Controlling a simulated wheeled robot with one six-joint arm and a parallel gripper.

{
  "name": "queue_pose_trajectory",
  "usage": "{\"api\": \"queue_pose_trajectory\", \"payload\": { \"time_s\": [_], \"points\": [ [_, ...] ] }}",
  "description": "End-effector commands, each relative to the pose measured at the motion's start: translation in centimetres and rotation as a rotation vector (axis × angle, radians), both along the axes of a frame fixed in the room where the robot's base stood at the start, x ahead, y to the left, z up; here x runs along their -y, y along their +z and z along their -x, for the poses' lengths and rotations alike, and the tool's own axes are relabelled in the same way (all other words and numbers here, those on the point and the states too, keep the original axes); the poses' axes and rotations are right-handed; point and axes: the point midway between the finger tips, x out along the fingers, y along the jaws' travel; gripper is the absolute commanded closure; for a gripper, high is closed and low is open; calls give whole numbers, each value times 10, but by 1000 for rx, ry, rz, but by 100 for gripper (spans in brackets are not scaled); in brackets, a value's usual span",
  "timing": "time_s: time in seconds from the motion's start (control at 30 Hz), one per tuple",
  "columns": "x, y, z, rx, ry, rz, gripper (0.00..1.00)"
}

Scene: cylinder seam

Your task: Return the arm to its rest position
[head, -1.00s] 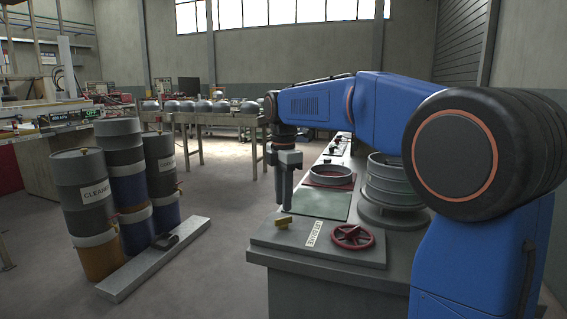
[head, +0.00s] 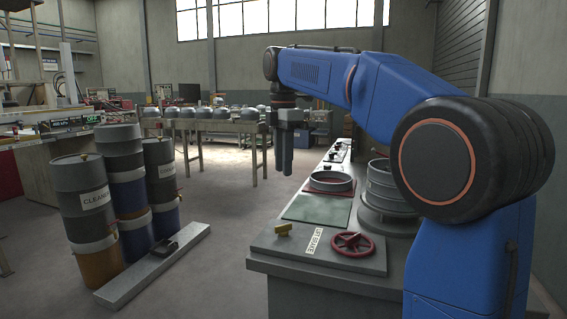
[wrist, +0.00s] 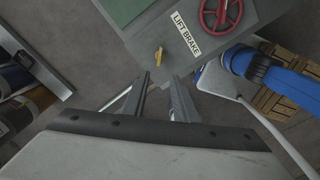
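My blue arm (head: 312,73) reaches from the right across the back of the bench, bent at the elbow. My gripper (head: 284,168) hangs from it, fingers pointing down, in the air above the left edge of the bench. The fingers touch nothing that I can see.
The grey bench (head: 300,292) carries a lift brake panel with a red handwheel (head: 352,244) and yellow lever (head: 283,230), a green mat (head: 318,208), a ring on a red base (head: 328,182) and a stacked cylinder (head: 389,184).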

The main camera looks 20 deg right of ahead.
Motion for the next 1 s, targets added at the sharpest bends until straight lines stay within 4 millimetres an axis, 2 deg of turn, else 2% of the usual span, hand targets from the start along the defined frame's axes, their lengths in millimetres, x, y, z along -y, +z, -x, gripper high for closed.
{"api": "queue_pose_trajectory", "payload": {
  "time_s": [0.2,0.37,0.67,1.0],
  "points": [
    [1,0,4,5,-15,-1,73],
    [8,-8,28,34,-130,-6,73],
    [27,-48,104,120,-521,-42,73],
    [45,-117,192,209,-966,-123,73]
  ]
}}
